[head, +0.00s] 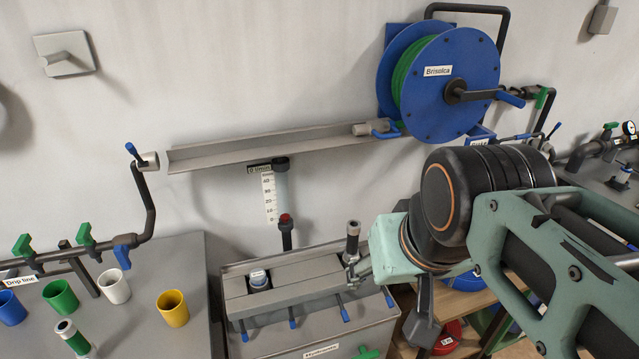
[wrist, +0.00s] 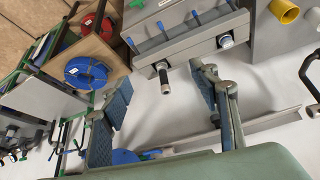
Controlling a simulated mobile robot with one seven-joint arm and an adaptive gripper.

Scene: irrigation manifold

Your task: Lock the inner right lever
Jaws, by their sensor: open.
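Several blue-tipped levers line the front of the grey hydroponics box. The inner right lever (head: 344,312) is third from the left in the head view, its blue tip hanging down. In the wrist view, which is turned about, it seems to be the second lever from the left (wrist: 163,30). My gripper (head: 360,270) is above the box's right end in the head view, partly hidden by my wrist. In the wrist view my gripper (wrist: 163,85) is open and empty, its two fingers spread, apart from the levers.
A black-capped upright fitting (head: 352,240) stands at the box's right end, close to my fingers. A white-lidded bottle (head: 258,280) sits in the box top. A green handle (head: 366,352) is below the levers. A blue reel (head: 440,85) hangs behind my arm.

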